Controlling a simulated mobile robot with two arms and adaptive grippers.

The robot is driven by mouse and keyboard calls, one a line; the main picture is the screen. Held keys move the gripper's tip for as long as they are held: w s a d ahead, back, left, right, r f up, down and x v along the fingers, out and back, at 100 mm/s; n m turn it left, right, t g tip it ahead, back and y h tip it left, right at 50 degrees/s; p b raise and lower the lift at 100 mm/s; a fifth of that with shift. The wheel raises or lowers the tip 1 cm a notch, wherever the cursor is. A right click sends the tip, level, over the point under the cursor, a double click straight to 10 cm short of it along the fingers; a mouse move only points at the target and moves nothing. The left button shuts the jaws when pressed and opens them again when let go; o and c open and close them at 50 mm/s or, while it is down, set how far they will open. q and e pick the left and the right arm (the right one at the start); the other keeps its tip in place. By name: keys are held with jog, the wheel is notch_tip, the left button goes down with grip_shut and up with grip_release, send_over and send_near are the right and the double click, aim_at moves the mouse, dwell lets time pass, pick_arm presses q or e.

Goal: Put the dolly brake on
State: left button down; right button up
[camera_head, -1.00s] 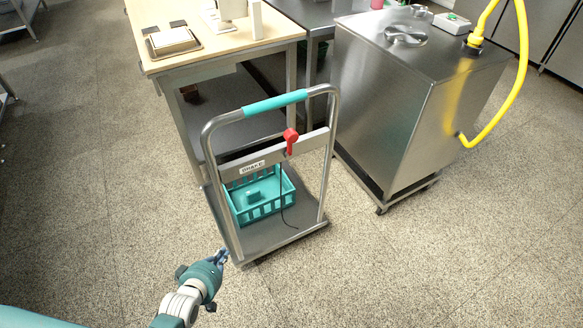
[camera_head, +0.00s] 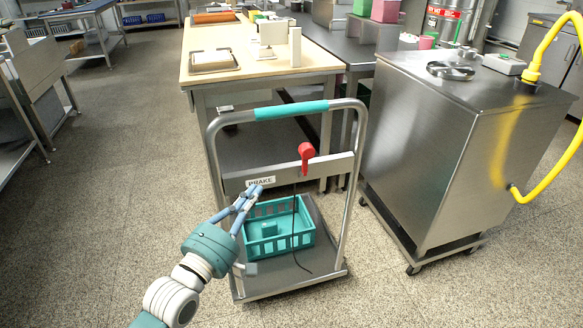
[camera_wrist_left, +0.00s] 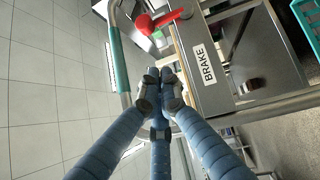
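The dolly (camera_head: 345,200) stands on the floor with its looped handle upright and a teal grip (camera_head: 291,110) on top. Its grey crossbar carries a "BRAKE" label (camera_head: 261,182) and a red brake lever (camera_head: 306,158), with a thin dark cable hanging below. In the left wrist view the lever (camera_wrist_left: 163,21) is at the top and the label (camera_wrist_left: 204,64) right of the fingertips. My left gripper (camera_head: 253,192) is near the label, left of and lower than the lever in the head view. Its fingers (camera_wrist_left: 160,85) are drawn together with nothing visible between them. My right gripper is out of view.
A teal crate (camera_head: 280,228) with a small teal item sits on the dolly's platform. A wooden-topped table (camera_head: 262,72) stands behind. A steel cabinet on castors (camera_head: 425,150) with a yellow hose (camera_head: 555,175) stands close on the right. The floor at left is open.

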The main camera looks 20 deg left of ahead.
pick_arm(q)
jog(key=b, duration=0.2)
send_near(306, 162)
jog(key=w+a+r, duration=0.2)
jog(key=a+r, duration=0.1)
jog(key=a, duration=0.2)
jog(key=w+d, duration=0.3)
jog(key=shift+d+r, duration=0.25)
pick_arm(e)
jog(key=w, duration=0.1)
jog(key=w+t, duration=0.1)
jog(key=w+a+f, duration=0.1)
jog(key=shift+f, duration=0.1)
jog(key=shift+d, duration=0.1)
pick_arm(q)
jog(key=shift+d+r+p, duration=0.15)
jog(key=shift+r+p, duration=0.05)
jog(key=shift+p, duration=0.3)
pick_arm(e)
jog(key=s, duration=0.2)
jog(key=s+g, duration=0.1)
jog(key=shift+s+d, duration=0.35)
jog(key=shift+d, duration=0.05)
pick_arm(q)
jog(key=shift+w+d+r+m+g+p, duration=0.15)
jog(key=shift+m+g+p, duration=0.2)
jog(key=shift+p, duration=0.3)
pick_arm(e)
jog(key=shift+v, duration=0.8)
